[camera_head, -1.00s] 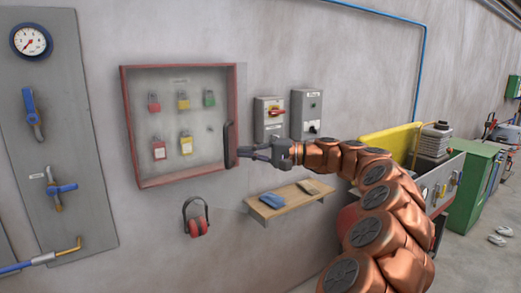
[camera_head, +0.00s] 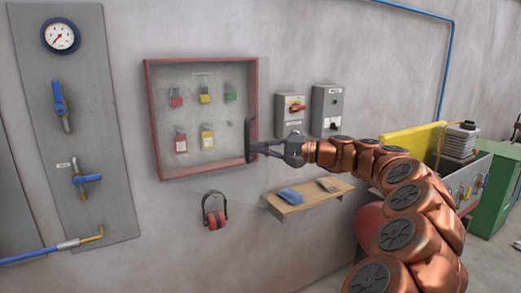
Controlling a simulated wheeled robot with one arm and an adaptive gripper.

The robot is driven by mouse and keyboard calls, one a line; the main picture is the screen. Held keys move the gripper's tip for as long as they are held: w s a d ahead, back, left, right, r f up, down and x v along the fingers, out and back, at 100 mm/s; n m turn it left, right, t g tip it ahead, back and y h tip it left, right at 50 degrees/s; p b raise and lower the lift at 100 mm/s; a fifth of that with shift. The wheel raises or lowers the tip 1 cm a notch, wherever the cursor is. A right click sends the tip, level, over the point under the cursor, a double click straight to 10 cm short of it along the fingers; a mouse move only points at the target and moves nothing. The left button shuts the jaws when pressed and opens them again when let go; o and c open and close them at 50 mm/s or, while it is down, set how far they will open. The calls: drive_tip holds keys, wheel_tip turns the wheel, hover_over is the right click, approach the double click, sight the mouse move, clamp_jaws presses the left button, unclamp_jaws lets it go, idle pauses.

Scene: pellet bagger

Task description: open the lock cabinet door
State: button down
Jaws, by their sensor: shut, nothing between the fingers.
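The lock cabinet (camera_head: 151,120) is a shallow red-framed box on the wall, with several coloured padlocks inside. Its door is a clear pane with a dark upright handle (camera_head: 249,138) near the right edge. Faint pane edges show past the frame at the right and bottom; how far the door stands from the frame is hard to tell. My gripper (camera_head: 256,149) reaches in from the right, with its fingertips at the lower part of the handle. It is shut with nothing between the fingers. Whether the fingertips touch the handle cannot be told.
A small wooden shelf (camera_head: 308,203) with a blue item is below my gripper. Red ear muffs (camera_head: 215,211) hang below the cabinet. Two switch boxes (camera_head: 291,117) (camera_head: 327,112) are just right of it. A grey valve panel (camera_head: 100,125) stands at the left.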

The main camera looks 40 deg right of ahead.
drive_tip(key=shift+s+a, duration=0.25)
drive_tip(key=shift+a, duration=0.15)
drive_tip(key=shift+s+a+m+t+h+b, duration=0.2)
drive_tip(key=shift+a+m+t+h+b, duration=0.1)
drive_tip(key=shift+a+b, duration=0.25)
